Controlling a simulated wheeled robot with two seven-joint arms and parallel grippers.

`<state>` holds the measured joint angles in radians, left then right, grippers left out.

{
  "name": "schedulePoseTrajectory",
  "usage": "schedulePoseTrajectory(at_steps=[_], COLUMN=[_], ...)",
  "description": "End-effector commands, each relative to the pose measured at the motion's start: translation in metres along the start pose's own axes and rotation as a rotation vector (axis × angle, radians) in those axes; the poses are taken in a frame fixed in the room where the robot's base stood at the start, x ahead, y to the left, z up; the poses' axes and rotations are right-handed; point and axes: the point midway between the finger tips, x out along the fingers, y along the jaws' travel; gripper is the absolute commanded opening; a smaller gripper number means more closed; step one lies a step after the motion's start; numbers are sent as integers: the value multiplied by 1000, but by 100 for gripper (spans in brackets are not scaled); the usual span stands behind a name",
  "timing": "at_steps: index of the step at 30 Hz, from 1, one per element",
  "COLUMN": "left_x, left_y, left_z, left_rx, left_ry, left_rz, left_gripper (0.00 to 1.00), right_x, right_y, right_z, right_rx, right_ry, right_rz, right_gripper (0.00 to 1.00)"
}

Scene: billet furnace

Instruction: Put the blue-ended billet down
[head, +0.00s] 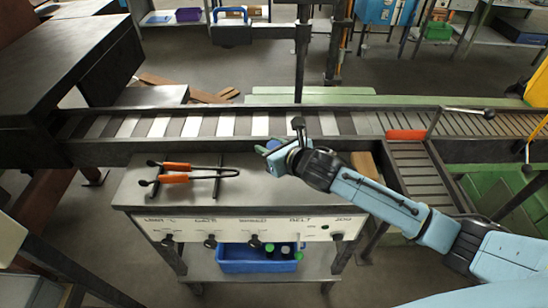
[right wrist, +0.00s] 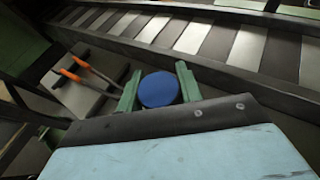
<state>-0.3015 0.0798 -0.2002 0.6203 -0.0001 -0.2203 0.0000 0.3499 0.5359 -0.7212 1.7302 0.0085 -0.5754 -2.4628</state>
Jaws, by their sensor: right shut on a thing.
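The blue-ended billet (right wrist: 158,90) is between the green fingers of my right gripper (right wrist: 157,92), its round blue end facing the right wrist camera. The rest of the billet is hidden behind that end. In the head view my right gripper (head: 268,152) is over the back right part of the grey control bench, close to the near rail of the conveyor. A small bit of blue shows beside it there. Whether the billet touches a surface below cannot be told. My left gripper does not show.
A slatted conveyor (head: 260,124) runs across behind the bench (head: 262,190), with a side branch at right. Orange-handled tongs (head: 175,179) lie on a rack at the bench's left. A blue bin (head: 240,260) stands on the shelf below.

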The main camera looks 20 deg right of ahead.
Motion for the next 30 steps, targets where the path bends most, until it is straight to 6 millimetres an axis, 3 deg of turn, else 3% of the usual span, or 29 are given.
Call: schedulePoseTrajectory(at_steps=[9,23,24,28,30], left_x=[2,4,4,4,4], left_y=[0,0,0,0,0], left_z=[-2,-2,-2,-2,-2], left_rx=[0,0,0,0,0], left_ry=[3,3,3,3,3], left_rz=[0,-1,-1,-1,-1], left_gripper=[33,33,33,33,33], right_x=[14,16,16,16,16], right_y=[0,0,0,0,0], right_z=[-30,-36,-39,-39,-39], right_rx=[2,-2,-1,0,0], right_ry=[-6,-8,-1,0,0], right_rz=[1,1,0,0,0], right_gripper=[0,0,38,55,57])
